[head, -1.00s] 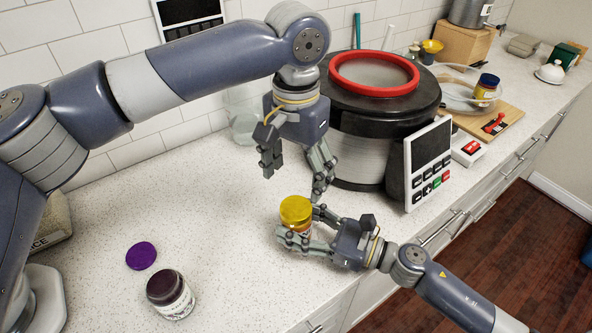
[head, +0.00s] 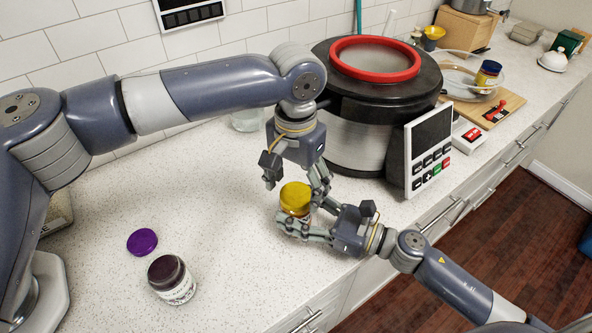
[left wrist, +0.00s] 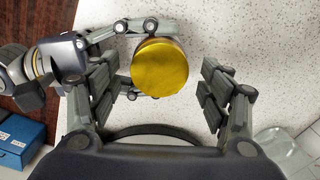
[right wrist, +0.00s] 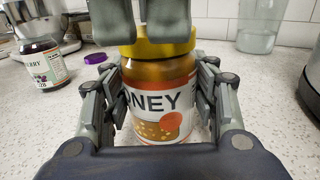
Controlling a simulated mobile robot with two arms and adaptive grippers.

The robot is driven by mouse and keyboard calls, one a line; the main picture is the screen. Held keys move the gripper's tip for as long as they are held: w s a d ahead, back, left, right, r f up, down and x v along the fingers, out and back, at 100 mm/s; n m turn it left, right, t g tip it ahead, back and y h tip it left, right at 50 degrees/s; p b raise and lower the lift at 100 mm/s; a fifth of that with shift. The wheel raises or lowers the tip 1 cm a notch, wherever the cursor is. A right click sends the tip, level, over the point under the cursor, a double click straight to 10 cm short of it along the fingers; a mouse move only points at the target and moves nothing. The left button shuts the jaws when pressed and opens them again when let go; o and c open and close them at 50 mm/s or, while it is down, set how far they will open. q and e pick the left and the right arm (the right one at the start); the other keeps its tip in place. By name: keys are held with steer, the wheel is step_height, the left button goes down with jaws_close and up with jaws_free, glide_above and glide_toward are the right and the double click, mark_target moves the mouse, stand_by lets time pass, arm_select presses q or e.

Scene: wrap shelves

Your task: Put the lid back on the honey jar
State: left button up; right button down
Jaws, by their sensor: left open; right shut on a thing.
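The honey jar (right wrist: 160,105) stands upright, its label facing the right wrist camera. Its yellow lid (head: 295,197) sits on the top of the jar; I cannot tell how tightly it is seated. It also shows from above in the left wrist view (left wrist: 160,68). My right gripper (head: 299,222) is shut around the jar's body below the lid. My left gripper (head: 293,185) is open and points down over the lid, with its fingers apart. In the left wrist view, the lid lies nearer the left finger, with a gap to the right one.
A dark-topped berry jar (head: 172,280) and a purple lid (head: 142,242) are on the counter at the left. A large black cooker with a red ring (head: 375,58) and a scale-like keypad display (head: 428,155) stand close behind. The counter's front edge is near.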

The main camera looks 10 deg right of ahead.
arm_select(q)
steer(key=shift+f, duration=0.4)
steer(key=shift+c, duration=0.5)
steer(key=c, duration=1)
steer(key=m, duration=0.5)
steer(key=o, duration=1.2)
steer(key=shift+r, duration=0.1)
step_height(320, 180, up, 12)
steer(key=shift+f, duration=0.1)
